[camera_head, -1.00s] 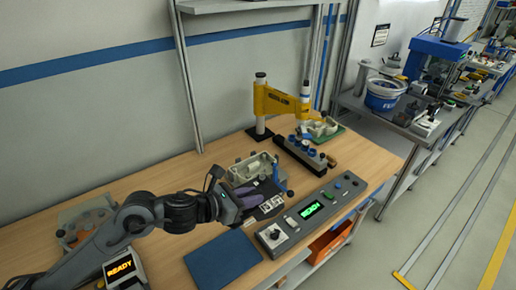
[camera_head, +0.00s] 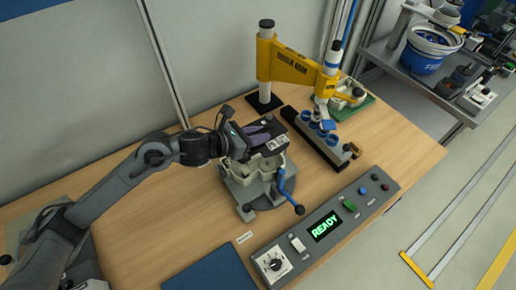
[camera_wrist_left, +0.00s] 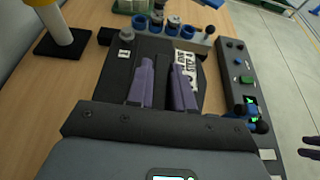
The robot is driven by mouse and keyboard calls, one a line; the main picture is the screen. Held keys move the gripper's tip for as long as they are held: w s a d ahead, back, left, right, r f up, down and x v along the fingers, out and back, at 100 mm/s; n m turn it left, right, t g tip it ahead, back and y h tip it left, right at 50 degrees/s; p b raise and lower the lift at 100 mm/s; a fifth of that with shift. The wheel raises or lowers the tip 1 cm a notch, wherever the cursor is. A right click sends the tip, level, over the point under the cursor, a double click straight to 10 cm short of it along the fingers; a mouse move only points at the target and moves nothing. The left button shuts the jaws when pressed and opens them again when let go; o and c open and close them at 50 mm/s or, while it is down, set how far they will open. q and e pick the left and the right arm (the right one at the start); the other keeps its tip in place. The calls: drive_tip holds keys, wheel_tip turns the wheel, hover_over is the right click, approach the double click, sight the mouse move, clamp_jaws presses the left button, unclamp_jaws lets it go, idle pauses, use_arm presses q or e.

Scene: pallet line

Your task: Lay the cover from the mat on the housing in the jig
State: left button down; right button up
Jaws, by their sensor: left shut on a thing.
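My left gripper (camera_head: 259,136) is shut on the dark flat cover (camera_head: 284,128), which carries white markings. The purple fingers grip it near its middle. The cover (camera_wrist_left: 118,78) also shows in the left wrist view between and around the fingers (camera_wrist_left: 163,88). It is over the pale housing (camera_head: 268,166), hiding much of its top; I cannot tell whether they touch. The housing sits in the grey jig (camera_head: 243,199), which has a blue lever (camera_head: 286,186). The blue mat (camera_head: 222,270) at the front is bare where it shows. A dark shape at the wrist view's right edge may be my right gripper.
A console (camera_head: 352,216) reading READY stands at the front right. A dark block with blue rings (camera_head: 316,137) and a yellow arm on a post (camera_head: 300,68) stand behind and right of the jig.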

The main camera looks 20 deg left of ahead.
use_arm(q)
drive_tip(key=shift+f+b, duration=0.5)
drive_tip(key=shift+f, duration=4)
drive_tip(key=shift+f, duration=0.15)
drive_tip(key=c, duration=1)
unclamp_jaws()
